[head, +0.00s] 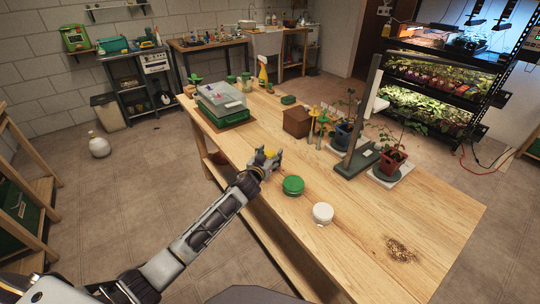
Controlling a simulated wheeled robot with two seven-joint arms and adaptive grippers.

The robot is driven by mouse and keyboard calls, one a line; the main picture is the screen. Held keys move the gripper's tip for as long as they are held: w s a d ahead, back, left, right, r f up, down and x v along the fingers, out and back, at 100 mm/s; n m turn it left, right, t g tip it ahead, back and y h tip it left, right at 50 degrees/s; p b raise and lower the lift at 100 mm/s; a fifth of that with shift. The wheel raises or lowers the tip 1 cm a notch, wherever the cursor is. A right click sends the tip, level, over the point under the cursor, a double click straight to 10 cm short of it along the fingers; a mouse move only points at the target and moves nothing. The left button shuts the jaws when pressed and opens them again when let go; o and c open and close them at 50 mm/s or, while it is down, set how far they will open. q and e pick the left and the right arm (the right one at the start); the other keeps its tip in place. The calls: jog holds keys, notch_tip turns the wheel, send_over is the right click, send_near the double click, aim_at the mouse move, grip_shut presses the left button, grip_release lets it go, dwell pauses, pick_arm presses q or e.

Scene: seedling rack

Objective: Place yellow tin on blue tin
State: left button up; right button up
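My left gripper (270,158) is over the front part of the wooden table, to the left of a green tin. A small yellow patch, perhaps the yellow tin (270,153), shows at its fingertips. The fingers hide most of it, so I cannot tell whether they grip it or are only around it. I cannot make out a blue tin; it may be hidden behind the gripper. My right gripper is not in view.
The green tin (292,186) and a white tin (323,213) stand on the table (350,252) near its front edge. A green tray with a clear lid (221,96), a brown box (296,122) and potted plants (391,163) stand farther back. Spilled soil (402,250) lies at right.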

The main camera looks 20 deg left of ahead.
aim_at(268, 157)
pick_arm(q)
jog(key=shift+r, duration=0.15)
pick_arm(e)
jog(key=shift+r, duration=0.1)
pick_arm(q)
jog(key=shift+s, duration=0.5)
jog(key=shift+s+r, duration=0.15)
jog(key=shift+s, duration=0.85)
jog(key=shift+s+a+r, duration=0.15)
jog(key=shift+s, duration=0.95)
jog(key=shift+s+a+r, duration=0.1)
jog(key=shift+s+r, duration=0.05)
jog(key=shift+s, duration=0.9)
jog(key=shift+s+a+r+p, duration=0.15)
jog(key=shift+s+r, duration=0.1)
jog(key=shift+s, duration=0.9)
jog(key=shift+s+r+p, duration=0.15)
jog(key=shift+s+r, duration=0.05)
jog(key=shift+s, duration=0.9)
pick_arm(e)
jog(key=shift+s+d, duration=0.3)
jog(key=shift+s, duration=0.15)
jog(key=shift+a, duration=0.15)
